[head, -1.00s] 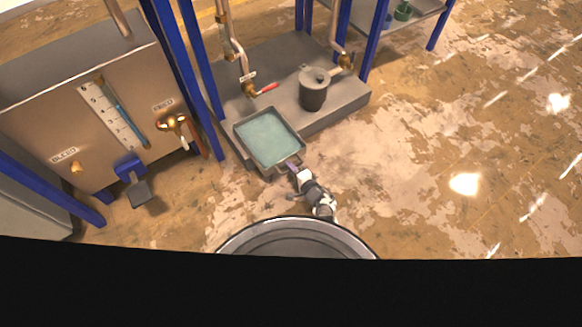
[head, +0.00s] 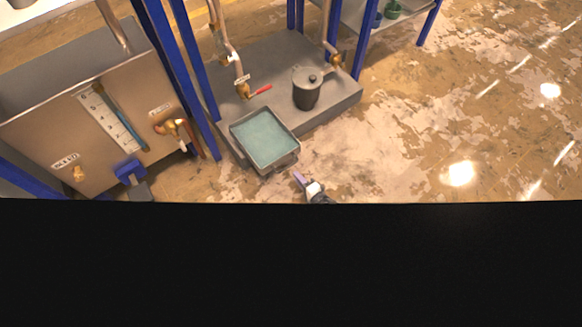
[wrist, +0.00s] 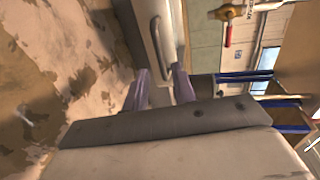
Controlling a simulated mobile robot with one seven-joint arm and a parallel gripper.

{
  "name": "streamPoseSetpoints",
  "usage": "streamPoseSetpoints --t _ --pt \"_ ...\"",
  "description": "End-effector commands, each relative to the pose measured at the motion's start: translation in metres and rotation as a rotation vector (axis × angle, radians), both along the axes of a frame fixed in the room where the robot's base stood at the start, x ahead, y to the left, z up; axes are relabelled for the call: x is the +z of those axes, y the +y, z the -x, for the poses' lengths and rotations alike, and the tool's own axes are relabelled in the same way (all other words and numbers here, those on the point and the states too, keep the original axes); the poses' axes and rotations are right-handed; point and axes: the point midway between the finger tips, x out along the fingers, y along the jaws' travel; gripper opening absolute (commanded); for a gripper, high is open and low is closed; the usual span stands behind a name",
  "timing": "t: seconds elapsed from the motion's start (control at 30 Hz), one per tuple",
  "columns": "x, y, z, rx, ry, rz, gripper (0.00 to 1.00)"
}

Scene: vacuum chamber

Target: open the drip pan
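The drip pan (head: 249,156) is a grey square tray holding pale teal liquid, low at the front of the grey plinth in the head view. Its grey front with a bar handle (wrist: 157,45) shows at the top of the wrist view. My gripper (head: 299,178) is just off the pan's near right side in the head view, with a visible gap of floor between them. In the wrist view its two purple fingers (wrist: 160,78) are spread, with the handle just ahead of the gap between them. Nothing appears held. My own body hides the lower head view.
A grey lidded pot (head: 307,95) and a red-handled valve (head: 258,91) stand behind the pan on the plinth (head: 335,103). Blue posts (head: 195,75) and a metal tank (head: 75,120) are at left. Open stained floor (head: 420,130) lies to the right.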

Motion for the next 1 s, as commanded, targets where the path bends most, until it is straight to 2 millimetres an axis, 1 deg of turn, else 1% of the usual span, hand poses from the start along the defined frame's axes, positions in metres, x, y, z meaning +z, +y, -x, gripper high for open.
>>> streamPoseSetpoints --t 0.03,0.1,0.2,0.3,0.47,1.0 --pt "0.007 -0.008 0.009 -0.005 0.003 -0.001 0.27" --pt "0.009 -0.016 0.020 -0.005 0.003 -0.001 0.27" --pt "0.010 -0.024 0.032 -0.002 0.002 0.001 0.27" --pt "0.011 -0.029 0.040 0.000 0.001 0.000 0.27" --pt "0.011 -0.032 0.044 0.000 0.001 -0.001 0.27" --pt "0.011 -0.032 0.044 0.000 0.000 0.000 0.27"
